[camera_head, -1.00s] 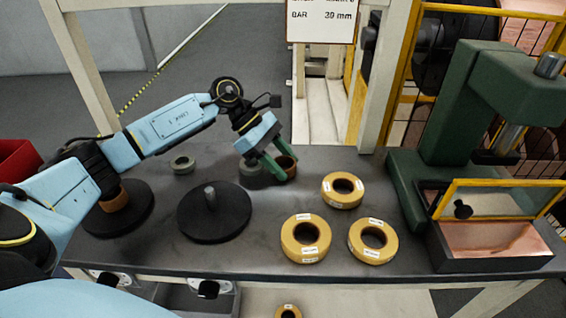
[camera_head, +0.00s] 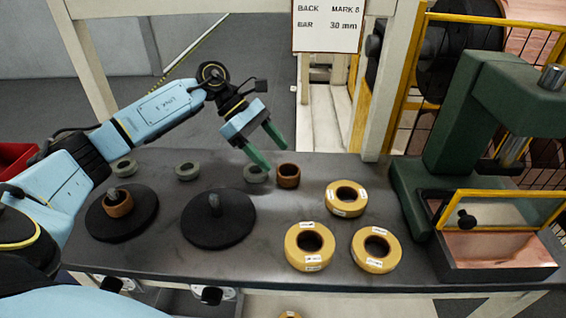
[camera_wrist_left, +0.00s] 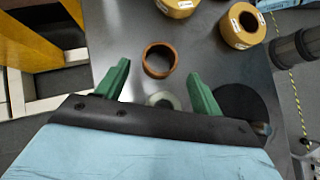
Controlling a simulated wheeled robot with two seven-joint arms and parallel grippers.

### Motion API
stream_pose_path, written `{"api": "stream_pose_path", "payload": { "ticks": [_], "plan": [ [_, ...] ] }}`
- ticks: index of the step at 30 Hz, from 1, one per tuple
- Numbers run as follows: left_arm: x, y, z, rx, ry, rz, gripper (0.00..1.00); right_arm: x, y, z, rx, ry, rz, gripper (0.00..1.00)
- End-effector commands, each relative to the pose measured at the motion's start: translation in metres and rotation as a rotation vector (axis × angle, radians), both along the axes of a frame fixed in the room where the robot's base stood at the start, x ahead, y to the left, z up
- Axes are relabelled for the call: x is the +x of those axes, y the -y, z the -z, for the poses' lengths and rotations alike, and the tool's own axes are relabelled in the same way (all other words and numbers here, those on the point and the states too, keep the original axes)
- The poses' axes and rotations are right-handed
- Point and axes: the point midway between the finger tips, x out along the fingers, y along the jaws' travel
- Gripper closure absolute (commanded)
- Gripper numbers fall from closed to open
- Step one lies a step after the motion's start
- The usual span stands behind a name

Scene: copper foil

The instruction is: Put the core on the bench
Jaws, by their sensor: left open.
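A brown ring-shaped core (camera_head: 288,176) stands on the dark bench (camera_head: 290,215) near its back edge. A similar brown core (camera_head: 118,204) sits around the peg of the left black disc (camera_head: 146,221). My right gripper is not in view.
Grey-green rings (camera_head: 187,171) stand along the back of the bench, one (camera_head: 255,174) beside the core. A second black disc (camera_head: 218,219) has an empty peg. Yellow rolls (camera_head: 310,247) lie front right. A green press (camera_head: 440,160) and copper-lined box (camera_head: 497,255) stand at right.

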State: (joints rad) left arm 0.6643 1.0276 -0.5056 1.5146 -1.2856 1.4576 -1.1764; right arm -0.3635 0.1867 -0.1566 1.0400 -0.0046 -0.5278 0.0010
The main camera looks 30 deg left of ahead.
Motion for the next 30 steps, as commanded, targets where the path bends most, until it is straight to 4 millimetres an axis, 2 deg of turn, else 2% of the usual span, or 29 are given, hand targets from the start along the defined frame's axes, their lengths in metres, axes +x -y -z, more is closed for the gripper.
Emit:
{"api": "stream_pose_path", "payload": {
  "ticks": [3,10,30],
  "plan": [
    [-0.003,-0.018,-0.019,0.001,0.001,-0.002,0.33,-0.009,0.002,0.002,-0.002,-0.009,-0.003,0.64],
    [-0.006,-0.038,-0.040,0.000,0.000,0.000,0.33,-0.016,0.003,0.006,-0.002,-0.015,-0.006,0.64],
    [-0.007,-0.042,-0.043,-0.001,-0.001,0.001,0.33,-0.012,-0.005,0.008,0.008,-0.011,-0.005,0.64]
  ]
}}
